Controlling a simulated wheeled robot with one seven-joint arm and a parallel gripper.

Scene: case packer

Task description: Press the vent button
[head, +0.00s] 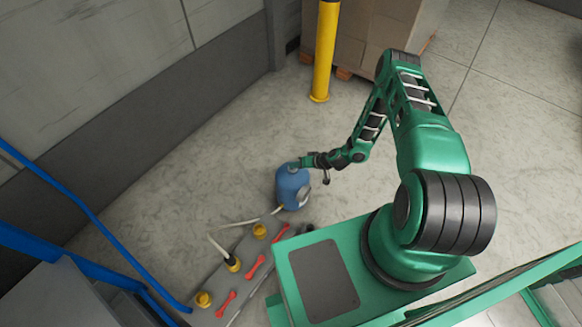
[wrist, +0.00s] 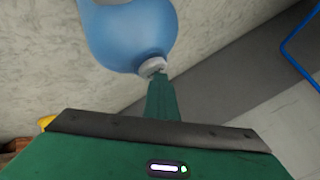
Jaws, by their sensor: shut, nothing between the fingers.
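A blue rounded vessel (head: 290,190) stands on the floor left of my arm in the head view. It fills the upper left of the wrist view (wrist: 125,38). A pale grey round cap (wrist: 151,64) sits on the vessel, probably the vent button. My gripper (wrist: 155,73) is shut and empty, its green fingers reaching to the cap. The fingertips overlap the cap's edge and look to be touching or very close; I cannot tell whether the cap is pushed in. In the head view my gripper (head: 303,161) is beside the vessel's top, where the cap cannot be made out.
A grey manifold (head: 224,291) with yellow fittings and red handles lies left of my base, with a pale hose (head: 248,222) to the vessel. Blue rails (head: 85,207) run along the left. A yellow post (head: 325,50) and boxes (head: 375,35) stand behind.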

